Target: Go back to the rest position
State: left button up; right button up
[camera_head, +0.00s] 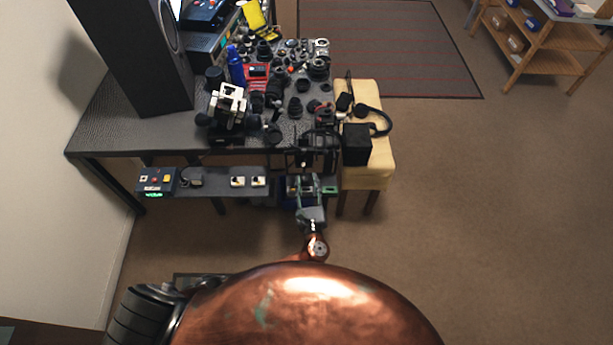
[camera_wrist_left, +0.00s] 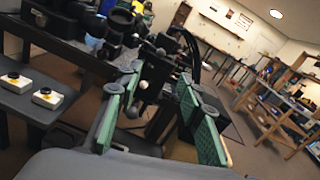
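My left gripper (camera_head: 311,185) reaches forward at the front edge of the dark workbench (camera_head: 120,118), near the right end of its lower shelf (camera_head: 215,187). In the left wrist view its two green-padded fingers (camera_wrist_left: 158,76) stand wide apart. No object shows held between them; the bench and its dark gear appear beyond. My right gripper is in neither view.
Lens parts and tools crowd the bench beside a tall dark speaker (camera_head: 135,55). A yellow padded stool (camera_head: 377,155) carries a black box (camera_head: 356,144) and headphones (camera_head: 380,121), right of the gripper. Open floor (camera_head: 480,220) lies to the right.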

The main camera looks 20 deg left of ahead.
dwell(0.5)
pick_arm(q)
jog(key=s+a+f+n+g, duration=0.2)
jog(key=a+f+g, duration=0.15)
jog(key=f, duration=0.55)
jog(key=s+a+f+n+g, duration=0.2)
jog(key=a+f, duration=0.3)
jog(key=f, duration=0.4)
jog(key=s+a+f+n+g+h, duration=0.1)
jog(key=s+a+f+n+g, duration=0.25)
jog(key=s+f, duration=0.45)
jog(key=s+a+f+n+g+h, duration=0.15)
jog(key=s+a+f+n, duration=0.35)
jog(key=f, duration=0.6)
jog(key=s+f+n+g+h, duration=0.1)
jog(key=s+f+n, duration=0.4)
jog(key=s, duration=0.7)
jog(key=s+a+f+n+g+h, duration=0.1)
jog(key=s+f+n, duration=0.4)
jog(key=s, duration=0.8)
jog(key=s+f+n+g+h, duration=0.1)
jog(key=s+f+n+g, duration=0.2)
jog(key=s, duration=1)
notch_tip(320, 180, down, 2)
jog(key=n, duration=0.2)
jog(key=shift+s+a+n+h, duration=0.2)
jog(key=shift+a+n+h, duration=0.1)
jog(key=shift+n+h, duration=0.05)
